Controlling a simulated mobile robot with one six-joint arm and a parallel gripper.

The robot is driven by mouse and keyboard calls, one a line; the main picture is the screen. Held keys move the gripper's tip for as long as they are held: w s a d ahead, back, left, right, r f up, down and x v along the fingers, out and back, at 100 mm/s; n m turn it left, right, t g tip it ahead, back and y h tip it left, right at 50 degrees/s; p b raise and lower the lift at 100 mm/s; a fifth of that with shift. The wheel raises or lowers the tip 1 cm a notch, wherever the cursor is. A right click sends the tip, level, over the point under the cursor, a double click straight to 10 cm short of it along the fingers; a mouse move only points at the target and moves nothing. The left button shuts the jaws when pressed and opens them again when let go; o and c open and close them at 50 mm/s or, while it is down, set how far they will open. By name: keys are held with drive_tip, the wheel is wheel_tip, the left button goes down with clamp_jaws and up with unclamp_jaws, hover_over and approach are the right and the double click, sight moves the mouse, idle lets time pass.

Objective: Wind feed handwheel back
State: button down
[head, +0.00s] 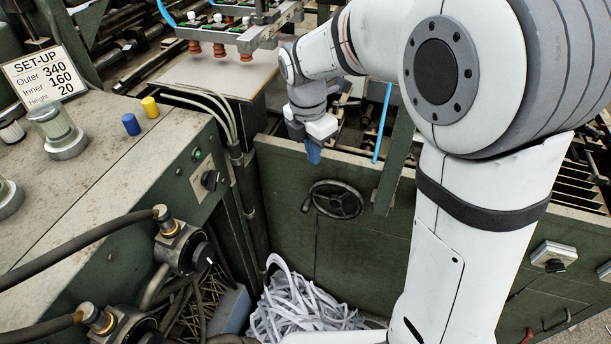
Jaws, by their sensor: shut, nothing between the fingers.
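The feed handwheel (338,199) is a dark spoked wheel on the front of the green machine panel. The fingertips appear apart from the wheel, though the depth gap is hard to judge.
A pile of white paper strips (300,308) lies below the wheel. A green cabinet with a black knob (210,180) and thick hoses stands at left. A set-up card (50,77) stands on it. Red suction cups (218,49) hang at the top. A grey switch box (553,257) is at right.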

sight(303, 205)
drive_tip(key=w+a+f+n, duration=0.3)
drive_tip(key=a+f+n, duration=0.1)
drive_tip(key=f+n, duration=0.15)
drive_tip(key=shift+n+g, duration=0.25)
drive_tip(key=shift+g, duration=0.05)
drive_tip(key=f, duration=0.4)
drive_tip(key=d+f, duration=0.1)
drive_tip(key=f, duration=0.3)
drive_tip(key=s+f+p, duration=0.1)
drive_tip(key=f, duration=0.3)
drive_tip(key=shift+d+f, duration=0.4)
drive_tip(key=shift+a+f, duration=0.2)
drive_tip(key=shift+f, duration=0.3)
drive_tip(key=shift+w, duration=0.1)
drive_tip(key=shift+r, duration=0.1)
